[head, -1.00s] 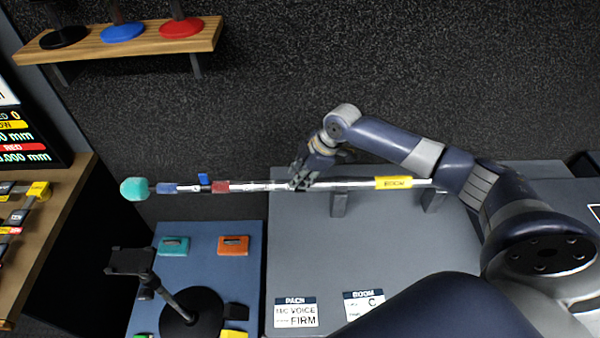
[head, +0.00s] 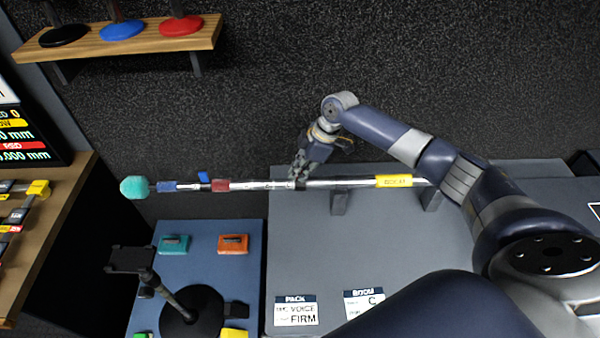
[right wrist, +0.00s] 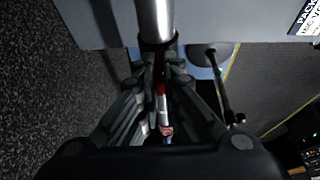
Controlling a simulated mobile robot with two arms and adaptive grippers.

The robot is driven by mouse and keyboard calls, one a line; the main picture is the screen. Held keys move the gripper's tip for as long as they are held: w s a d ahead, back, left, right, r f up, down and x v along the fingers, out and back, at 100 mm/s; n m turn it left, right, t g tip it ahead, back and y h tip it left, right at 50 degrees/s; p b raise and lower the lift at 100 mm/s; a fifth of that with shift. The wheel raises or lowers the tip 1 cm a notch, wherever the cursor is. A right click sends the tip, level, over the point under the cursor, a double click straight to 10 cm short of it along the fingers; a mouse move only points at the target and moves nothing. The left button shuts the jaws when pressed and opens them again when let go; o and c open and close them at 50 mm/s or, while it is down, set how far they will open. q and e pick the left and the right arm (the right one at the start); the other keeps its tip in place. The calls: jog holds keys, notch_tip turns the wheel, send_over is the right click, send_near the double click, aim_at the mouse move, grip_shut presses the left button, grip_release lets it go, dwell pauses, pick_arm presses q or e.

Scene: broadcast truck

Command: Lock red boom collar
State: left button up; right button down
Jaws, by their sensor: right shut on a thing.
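The boom pole (head: 340,182) lies level on supports on the grey bench, with a teal ball-shaped tip (head: 134,187) at its left end and a yellow label at the right. The red collar (head: 221,185) is on the pole, left of my right gripper, and a blue collar (head: 167,187) is further left. My right gripper (head: 299,176) comes down onto the pole from above and is shut on it. In the right wrist view the pole (right wrist: 153,20) runs between the fingers (right wrist: 158,88), with a red part showing beyond them. My left gripper is not in view.
A blue mat (head: 200,275) holds teal and orange blocks and a black round-based stand (head: 185,318). A wooden shelf (head: 130,38) with black, blue and red bases is at upper left. A wooden desk (head: 45,230) and display are at left. Cards lie on the grey bench (head: 400,240).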

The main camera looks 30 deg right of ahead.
jog(key=shift+w+r, duration=0.1)
jog(key=shift+w, duration=0.05)
jog(key=c, duration=1.8)
grip_release()
jog(key=shift+o, duration=0.2)
jog(key=shift+d, duration=0.1)
jog(key=v, duration=1.2)
jog(key=shift+w+d, duration=0.15)
